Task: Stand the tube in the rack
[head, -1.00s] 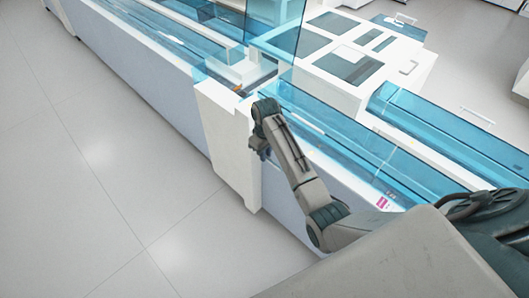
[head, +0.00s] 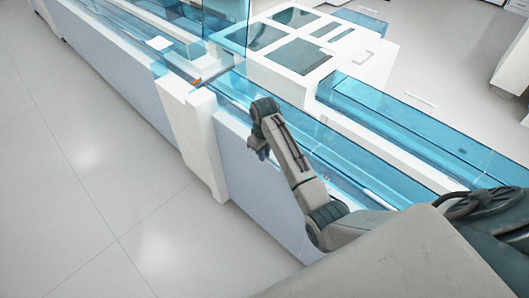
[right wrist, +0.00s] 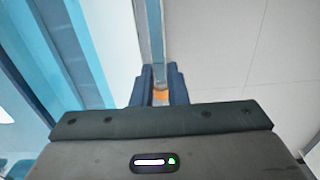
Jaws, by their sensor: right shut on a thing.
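My right gripper (head: 262,152) hangs beside the grey side wall of the track in the head view. An orange part (right wrist: 160,97) shows between the fingers. The tube cannot be made out in the head view. I cannot make out a rack in either view. My left gripper is not in view.
The long track (head: 107,84) with blue clear covers (head: 380,115) runs diagonally across the head view. A white post (head: 190,135) juts from its side, left of the gripper. A white machine (head: 375,65) stands behind. The tiled floor (head: 70,200) at left is clear.

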